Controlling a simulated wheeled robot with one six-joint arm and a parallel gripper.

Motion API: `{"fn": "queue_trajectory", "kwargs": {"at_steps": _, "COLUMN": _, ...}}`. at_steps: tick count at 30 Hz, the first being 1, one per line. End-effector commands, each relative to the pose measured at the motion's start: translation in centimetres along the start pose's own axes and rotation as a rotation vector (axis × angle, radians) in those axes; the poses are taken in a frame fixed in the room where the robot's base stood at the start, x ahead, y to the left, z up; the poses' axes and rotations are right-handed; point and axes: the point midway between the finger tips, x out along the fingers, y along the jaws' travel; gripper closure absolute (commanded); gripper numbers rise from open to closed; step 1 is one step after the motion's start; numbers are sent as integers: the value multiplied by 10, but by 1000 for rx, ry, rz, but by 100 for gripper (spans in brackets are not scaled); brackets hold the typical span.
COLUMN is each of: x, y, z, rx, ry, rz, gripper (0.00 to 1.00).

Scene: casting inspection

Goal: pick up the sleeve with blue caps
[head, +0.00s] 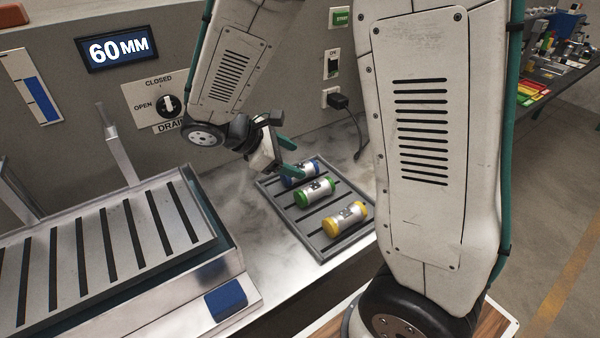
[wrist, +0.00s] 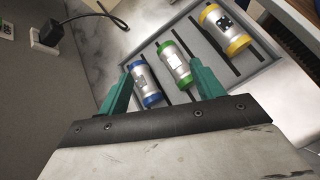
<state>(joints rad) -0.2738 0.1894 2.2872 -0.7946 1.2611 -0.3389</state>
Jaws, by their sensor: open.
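The sleeve with blue caps (head: 300,171) lies at the back of a grey slotted tray (head: 325,257), its metal body partly hidden by my gripper in the head view. It also shows in the wrist view (wrist: 145,84), close to the left finger. My gripper (head: 291,157) is open, with green fingers, above the back of the tray. In the wrist view the open fingers (wrist: 162,88) appear around the blue-capped and green-capped sleeves. Nothing is held. I cannot tell how far the fingertips are above the sleeves.
A sleeve with green caps (head: 315,192) lies beside the blue one, and a sleeve with yellow caps (head: 345,218) lies nearest the front. A slatted metal rack (head: 105,250) stands at left. A black plug (head: 338,101) and cable hang on the back wall.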

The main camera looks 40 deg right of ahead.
Motion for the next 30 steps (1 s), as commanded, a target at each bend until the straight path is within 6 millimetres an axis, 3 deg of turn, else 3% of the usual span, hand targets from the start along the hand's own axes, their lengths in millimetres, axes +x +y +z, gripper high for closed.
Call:
{"fn": "queue_trajectory", "kwargs": {"at_steps": 1, "x": 6, "y": 7, "z": -19, "rx": -82, "ry": -43, "rz": 32, "gripper": 33}}
{"fn": "queue_trajectory", "kwargs": {"at_steps": 4, "x": 15, "y": 19, "z": -49, "rx": -220, "ry": -111, "rz": 99, "gripper": 33}}
{"fn": "queue_trajectory", "kwargs": {"at_steps": 10, "x": 24, "y": 30, "z": -81, "rx": -360, "ry": -177, "rz": 168, "gripper": 33}}
{"fn": "queue_trajectory", "kwargs": {"at_steps": 17, "x": 41, "y": 35, "z": -84, "rx": -386, "ry": -189, "rz": 179, "gripper": 33}}
{"fn": "queue_trajectory", "kwargs": {"at_steps": 30, "x": 96, "y": 48, "z": -72, "rx": -384, "ry": -188, "rz": 176, "gripper": 33}}
